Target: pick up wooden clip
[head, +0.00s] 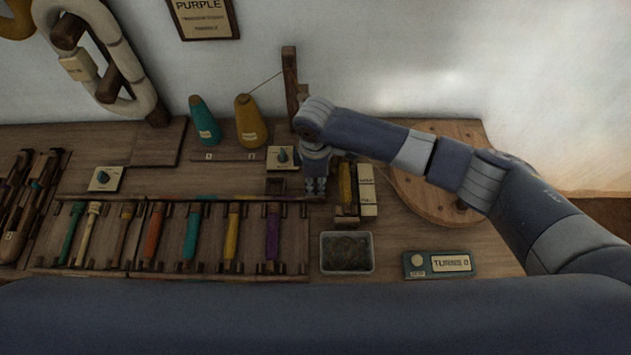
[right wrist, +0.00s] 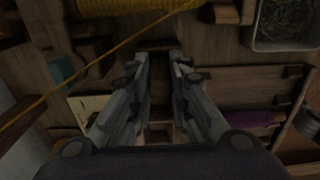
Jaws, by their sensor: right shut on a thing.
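My right gripper (head: 316,190) reaches down to the bench between the rack of coloured bobbins and the upright yellow-wound piece. In the right wrist view its two fingers (right wrist: 160,62) stand close to parallel, shut on a small brown wooden piece between them, which I take for the wooden clip (right wrist: 160,90). The clip is dark and mostly hidden by the fingers, and its colour merges with the bench. In the head view the gripper covers it. I cannot tell whether it is clear of the bench. My left gripper is not in view.
The bobbin rack (head: 90,268) lies to the left of the gripper. A tray of thread scraps (head: 346,270) and a counter box (head: 437,264) stand nearer me. Teal (head: 204,120) and yellow (head: 250,120) cones stand behind. A round wooden disc (head: 425,205) lies under my right arm.

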